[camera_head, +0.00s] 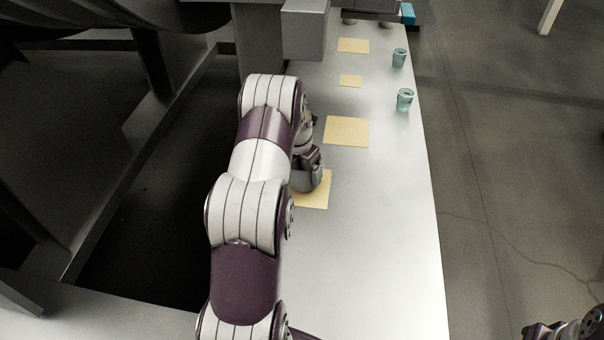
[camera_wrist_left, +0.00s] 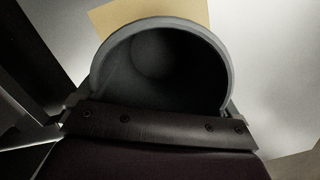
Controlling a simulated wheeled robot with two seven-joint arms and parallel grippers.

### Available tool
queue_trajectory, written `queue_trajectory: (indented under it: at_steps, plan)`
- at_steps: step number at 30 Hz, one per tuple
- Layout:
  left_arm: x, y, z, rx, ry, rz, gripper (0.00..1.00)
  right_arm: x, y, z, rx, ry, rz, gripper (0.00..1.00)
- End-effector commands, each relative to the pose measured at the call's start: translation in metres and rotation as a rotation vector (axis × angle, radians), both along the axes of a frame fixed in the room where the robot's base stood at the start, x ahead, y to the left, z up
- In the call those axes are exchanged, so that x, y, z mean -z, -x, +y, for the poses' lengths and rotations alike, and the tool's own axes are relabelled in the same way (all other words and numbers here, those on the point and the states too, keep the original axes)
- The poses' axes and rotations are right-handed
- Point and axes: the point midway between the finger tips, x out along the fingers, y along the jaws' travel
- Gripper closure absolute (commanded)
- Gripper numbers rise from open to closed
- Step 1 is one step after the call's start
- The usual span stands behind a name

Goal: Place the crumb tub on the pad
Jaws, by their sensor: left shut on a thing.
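The crumb tub is a dark grey round tub (camera_head: 311,182), partly hidden behind my left arm in the head view. In the left wrist view its open mouth and grey rim (camera_wrist_left: 163,22) face the camera, and the inside looks dark and empty. My left gripper (camera_head: 309,160) is shut on the tub. The tub is over or on a yellow pad (camera_head: 319,198) on the table; I cannot tell whether it touches. A pad edge (camera_wrist_left: 190,12) also shows beyond the rim in the left wrist view.
The long white table (camera_head: 375,250) carries more yellow pads, a large one (camera_head: 346,132), a small one (camera_head: 351,81) and a far one (camera_head: 353,46). Two teal cups (camera_head: 404,99) (camera_head: 399,57) stand near the right edge. The near table area is clear.

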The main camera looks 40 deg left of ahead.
Motion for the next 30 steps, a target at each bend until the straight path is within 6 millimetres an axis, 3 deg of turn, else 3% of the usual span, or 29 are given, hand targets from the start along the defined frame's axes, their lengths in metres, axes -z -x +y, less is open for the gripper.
queue_trajectory:
  at_steps: [3,13,14,20,23,30]
  plan:
    - [0.015,0.000,0.000,0.000,0.000,0.000,0.36,-0.001,0.000,0.000,0.000,0.000,0.000,0.57]
    - [0.020,0.000,0.000,0.000,0.000,-0.001,0.36,0.001,0.000,0.000,0.000,0.000,0.000,0.57]
    - [0.019,0.000,0.000,0.000,0.000,-0.001,0.00,0.000,0.000,0.000,0.000,0.000,0.000,0.57]
    - [0.018,0.000,0.000,0.000,0.000,-0.001,0.00,0.000,0.000,0.000,0.000,0.000,0.000,0.57]
    - [0.009,0.000,0.000,0.000,-0.001,-0.002,0.00,-0.001,0.000,0.000,0.000,0.000,0.000,0.57]
    - [-0.040,0.006,0.000,-0.001,-0.002,-0.004,0.00,0.000,0.000,0.000,0.000,0.000,0.000,0.57]
